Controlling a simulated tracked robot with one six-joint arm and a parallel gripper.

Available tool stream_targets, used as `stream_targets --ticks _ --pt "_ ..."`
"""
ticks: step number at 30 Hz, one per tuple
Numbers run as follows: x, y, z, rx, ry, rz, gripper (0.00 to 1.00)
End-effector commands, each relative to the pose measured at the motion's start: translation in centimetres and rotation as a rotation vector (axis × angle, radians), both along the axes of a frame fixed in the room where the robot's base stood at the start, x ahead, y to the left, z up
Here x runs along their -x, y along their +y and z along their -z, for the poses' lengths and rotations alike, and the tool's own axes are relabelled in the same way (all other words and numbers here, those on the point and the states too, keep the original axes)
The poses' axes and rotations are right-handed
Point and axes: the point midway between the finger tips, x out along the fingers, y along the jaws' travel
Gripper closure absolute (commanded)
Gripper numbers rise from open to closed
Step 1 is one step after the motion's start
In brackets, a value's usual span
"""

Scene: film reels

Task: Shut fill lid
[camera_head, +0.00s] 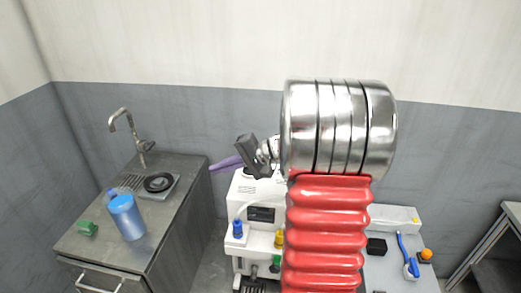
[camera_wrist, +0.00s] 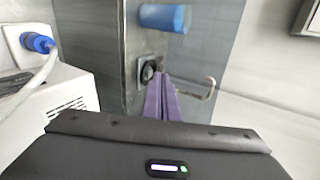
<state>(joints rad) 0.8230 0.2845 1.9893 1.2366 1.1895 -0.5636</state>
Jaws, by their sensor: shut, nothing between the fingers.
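My gripper (camera_head: 213,168) is shut and empty, its purple fingers pointing left above the gap between the sink counter and the white machine. In the wrist view the closed purple fingers (camera_wrist: 160,80) lie over the grey counter's sink end. The white machine (camera_head: 250,187) stands behind my red arm, which hides its right part. It carries a blue knob (camera_head: 238,229) and a yellow knob (camera_head: 279,239). Its vented side (camera_wrist: 70,105) shows at left in the wrist view. I cannot make out a fill lid in either view.
The grey counter (camera_head: 185,200) at left holds a blue container (camera_head: 126,217), a green block (camera_head: 87,229), a black ring (camera_head: 158,184) and a tall tap (camera_head: 130,126). At right, a light worktop (camera_head: 385,272) holds a blue brush (camera_head: 405,252) and an orange item (camera_head: 426,255).

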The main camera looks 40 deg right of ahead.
Motion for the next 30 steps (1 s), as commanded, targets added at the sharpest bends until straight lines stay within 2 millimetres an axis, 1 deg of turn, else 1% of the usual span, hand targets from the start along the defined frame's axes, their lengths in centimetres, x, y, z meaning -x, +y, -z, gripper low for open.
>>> stream_targets --ticks 1,4,8,9,11,12,15,18,21,22,25,30 --pt "-0.3 -2.3 0.7 -0.031 -0.020 0.045 1.00" --pt "-0.8 -6.6 1.5 -0.082 -0.072 0.132 1.00" --pt "-0.7 -12.4 2.8 -0.139 -0.144 0.250 1.00" --pt "-0.6 -14.3 3.3 -0.153 -0.166 0.288 1.00" --pt "-0.1 -17.2 4.0 -0.173 -0.202 0.346 1.00" --pt "0.3 -19.1 4.5 -0.186 -0.225 0.387 1.00" --pt "1.6 -23.5 5.8 -0.208 -0.279 0.479 1.00" --pt "2.8 -26.7 6.9 -0.221 -0.323 0.551 1.00" --pt "3.6 -28.7 7.4 -0.225 -0.350 0.594 1.00" --pt "3.7 -29.0 7.5 -0.225 -0.354 0.602 1.00" --pt "3.9 -29.4 7.6 -0.227 -0.360 0.611 1.00" --pt "3.9 -29.4 7.6 -0.226 -0.360 0.611 1.00"
